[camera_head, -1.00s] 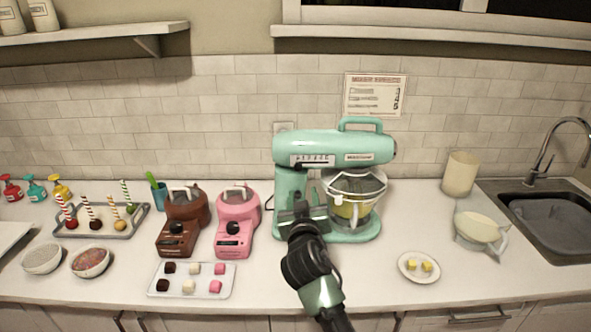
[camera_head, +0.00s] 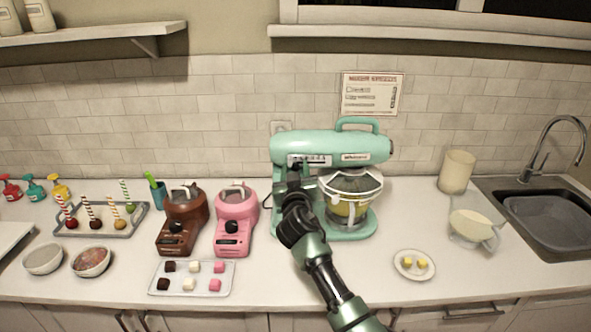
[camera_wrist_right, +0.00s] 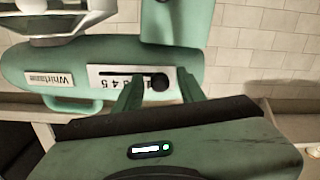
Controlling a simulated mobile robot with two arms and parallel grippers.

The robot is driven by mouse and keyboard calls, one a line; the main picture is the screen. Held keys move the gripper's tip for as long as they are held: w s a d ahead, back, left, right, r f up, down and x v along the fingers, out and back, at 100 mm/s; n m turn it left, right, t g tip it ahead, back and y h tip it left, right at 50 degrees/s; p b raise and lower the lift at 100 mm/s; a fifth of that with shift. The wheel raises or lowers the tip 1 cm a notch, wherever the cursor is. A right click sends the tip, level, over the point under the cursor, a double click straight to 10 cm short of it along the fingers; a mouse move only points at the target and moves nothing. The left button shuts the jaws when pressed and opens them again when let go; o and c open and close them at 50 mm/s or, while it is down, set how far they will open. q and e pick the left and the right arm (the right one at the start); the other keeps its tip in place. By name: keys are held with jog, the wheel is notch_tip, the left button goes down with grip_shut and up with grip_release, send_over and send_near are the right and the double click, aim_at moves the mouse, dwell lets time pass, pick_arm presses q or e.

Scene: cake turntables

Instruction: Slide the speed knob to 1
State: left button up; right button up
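The mint-green stand mixer (camera_head: 352,145) stands on the counter, with a white speed panel (camera_head: 318,160) on its side. In the right wrist view the panel (camera_wrist_right: 106,80) shows a dark slot and digits, with 4 and 5 readable. The black round speed knob (camera_wrist_right: 160,83) sits towards the panel's right end there, away from the 5. My right gripper (camera_head: 293,170) is at the mixer's left side, just below the panel. In the wrist view my right gripper (camera_wrist_right: 160,88) is open, one finger each side of the knob, with gaps visible. My left gripper is out of view.
A glass-covered bowl (camera_head: 350,200) sits in the mixer. A pink machine (camera_head: 234,225) and a brown one (camera_head: 183,222) stand left of it. A plate (camera_head: 401,268) with yellow cubes and a cream jug (camera_head: 468,226) are to the right. A recipe sheet (camera_head: 371,94) hangs behind.

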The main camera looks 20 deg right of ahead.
grip_shut()
dwell(1.3)
